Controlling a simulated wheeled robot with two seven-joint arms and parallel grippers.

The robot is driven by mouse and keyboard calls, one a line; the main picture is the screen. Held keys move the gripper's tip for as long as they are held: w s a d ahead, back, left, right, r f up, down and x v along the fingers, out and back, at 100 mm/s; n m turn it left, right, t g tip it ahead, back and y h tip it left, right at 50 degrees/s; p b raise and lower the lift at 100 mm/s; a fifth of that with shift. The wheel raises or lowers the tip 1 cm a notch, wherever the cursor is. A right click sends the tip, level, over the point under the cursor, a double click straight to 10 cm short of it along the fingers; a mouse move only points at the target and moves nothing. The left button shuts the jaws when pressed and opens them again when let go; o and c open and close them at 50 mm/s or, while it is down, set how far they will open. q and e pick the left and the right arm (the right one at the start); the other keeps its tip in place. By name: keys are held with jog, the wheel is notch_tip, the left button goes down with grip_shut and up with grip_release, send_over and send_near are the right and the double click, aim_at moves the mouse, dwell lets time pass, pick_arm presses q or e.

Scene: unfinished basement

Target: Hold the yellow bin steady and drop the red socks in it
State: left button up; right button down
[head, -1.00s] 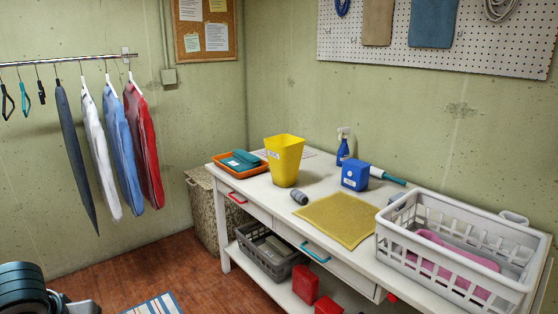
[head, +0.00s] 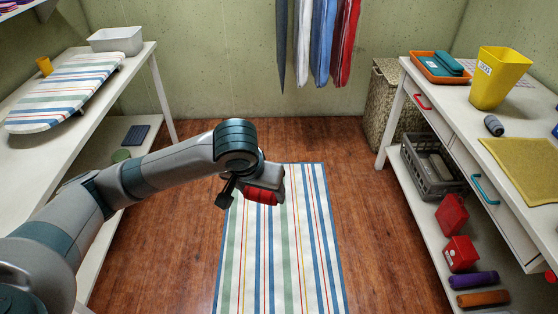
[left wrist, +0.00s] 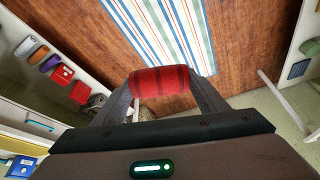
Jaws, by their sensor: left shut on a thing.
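The yellow bin (head: 502,80) stands upright on the white table at the right of the head view, with a pale label on its side. No gripper touches it. The red socks (left wrist: 160,82) are a rolled bundle with dark bands. My left gripper (head: 264,194) is shut on them, with a finger at each end of the roll in the left wrist view. It holds them in the air over the striped rug, well left of the bin. In the head view the socks are partly hidden by the gripper. My right gripper is not in view.
An orange tray (head: 438,69) with teal cloths lies left of the bin. A grey roll (head: 493,125) and a yellow mat (head: 525,168) are nearer. A wicker hamper (head: 386,105) stands beside the table. The striped rug (head: 280,250) covers clear floor. An ironing board (head: 65,90) lies at left.

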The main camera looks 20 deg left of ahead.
pick_arm(q)
notch_tip(320, 180, down, 8)
jog(key=s, duration=0.2)
jog(key=shift+s+r, duration=0.25)
jog(key=shift+s, duration=0.1)
jog(key=shift+d, duration=0.1)
